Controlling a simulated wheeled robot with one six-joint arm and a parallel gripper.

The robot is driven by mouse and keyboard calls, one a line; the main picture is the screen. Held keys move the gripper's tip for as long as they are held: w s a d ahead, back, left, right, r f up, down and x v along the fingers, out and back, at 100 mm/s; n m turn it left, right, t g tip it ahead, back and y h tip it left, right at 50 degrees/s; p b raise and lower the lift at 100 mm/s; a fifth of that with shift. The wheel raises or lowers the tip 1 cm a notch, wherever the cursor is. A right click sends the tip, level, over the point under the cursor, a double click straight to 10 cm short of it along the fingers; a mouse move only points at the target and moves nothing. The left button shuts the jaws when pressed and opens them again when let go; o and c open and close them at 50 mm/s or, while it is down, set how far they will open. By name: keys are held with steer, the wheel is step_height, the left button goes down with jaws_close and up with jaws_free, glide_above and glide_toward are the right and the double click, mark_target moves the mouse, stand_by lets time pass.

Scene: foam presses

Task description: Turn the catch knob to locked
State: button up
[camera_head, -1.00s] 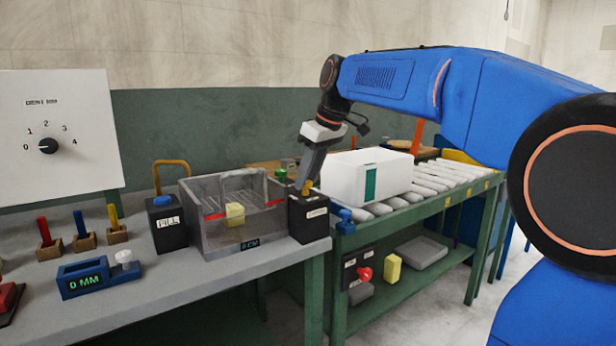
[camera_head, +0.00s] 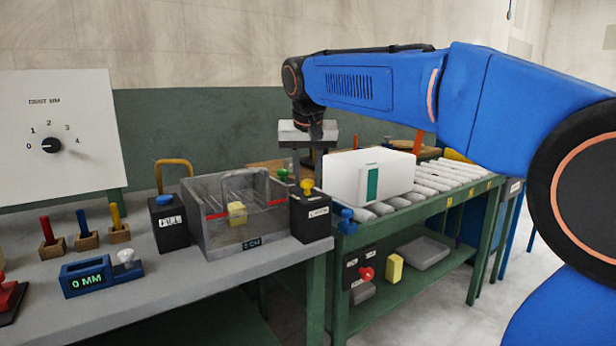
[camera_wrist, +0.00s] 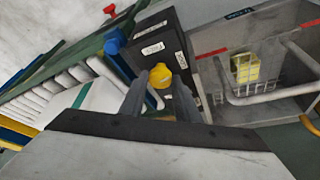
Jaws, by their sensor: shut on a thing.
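The yellow knob (camera_head: 307,187) sits on top of a black box (camera_head: 311,220) with a white label, at the right end of the grey bench. My gripper (camera_head: 307,178) points down over the box with a finger on either side of the knob. In the wrist view, the yellow knob (camera_wrist: 160,75) shows between my two fingers (camera_wrist: 160,92), which are shut on it. White labels lie near the knob on the black box (camera_wrist: 158,42), too small to read surely. The knob's turn position is hard to tell.
A clear-walled bin (camera_head: 220,242) with a yellow block (camera_head: 237,213) stands just left of the box. A white carton (camera_head: 345,178) is close on the right, on a roller conveyor (camera_head: 450,177). A green knob (camera_head: 282,174) is behind.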

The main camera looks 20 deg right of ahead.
steer(key=shift+m+h, duration=0.4)
steer(key=shift+m, duration=0.7)
steer(key=o, duration=1)
steer(key=shift+a+r, duration=0.1)
steer(key=v, duration=1.7)
steer(key=shift+w+a+r, duration=0.1)
steer(key=shift+w+r, duration=0.1)
steer(key=shift+w, duration=0.05)
